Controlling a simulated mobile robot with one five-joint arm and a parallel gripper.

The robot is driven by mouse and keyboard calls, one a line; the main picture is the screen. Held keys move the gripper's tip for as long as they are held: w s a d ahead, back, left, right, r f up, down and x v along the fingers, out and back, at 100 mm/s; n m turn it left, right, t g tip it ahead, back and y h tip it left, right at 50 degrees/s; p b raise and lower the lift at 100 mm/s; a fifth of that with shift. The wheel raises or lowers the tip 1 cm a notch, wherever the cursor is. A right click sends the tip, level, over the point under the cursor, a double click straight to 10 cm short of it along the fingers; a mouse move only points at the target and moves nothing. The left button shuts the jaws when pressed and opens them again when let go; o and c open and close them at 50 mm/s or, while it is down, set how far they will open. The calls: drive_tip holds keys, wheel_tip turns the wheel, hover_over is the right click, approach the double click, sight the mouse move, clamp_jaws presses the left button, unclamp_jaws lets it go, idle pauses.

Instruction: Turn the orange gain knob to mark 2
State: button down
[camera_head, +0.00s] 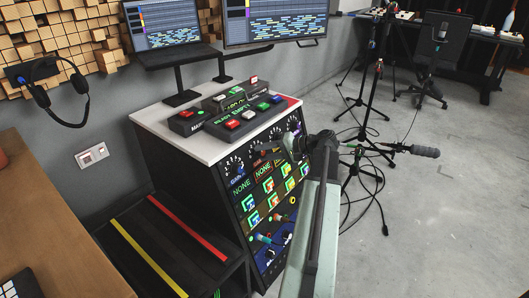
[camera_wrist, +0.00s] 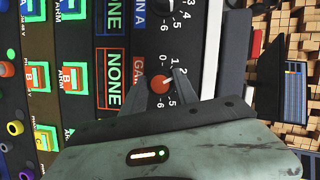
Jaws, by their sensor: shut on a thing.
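The orange gain knob (camera_wrist: 161,84) shows in the wrist view on the dark panel, with white numbers around it and an orange label to its left. My gripper (camera_wrist: 161,77) is shut on the knob, one finger on each side of it. The lower part of the knob's dial is partly hidden by my gripper. I cannot make out which mark its pointer is on. In the head view my gripper (camera_head: 294,147) is at the upper part of the console's front panel and hides the knob there.
The console (camera_head: 190,152) has a pale top carrying button boxes (camera_head: 248,122). Other knobs and lit buttons (camera_head: 268,184) crowd the panel. A microphone stand (camera_head: 372,75) and cables are on the floor to the right. A striped bench (camera_head: 160,240) stands at left.

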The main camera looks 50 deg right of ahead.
idle(0.3)
drive_tip(key=c, duration=0.9)
unclamp_jaws()
drive_tip(key=shift+c, duration=0.2)
drive_tip(key=p+v, duration=0.3)
drive_tip(key=v, duration=0.4)
drive_tip(key=shift+s, duration=0.35)
drive_tip(key=shift+d+r, duration=0.1)
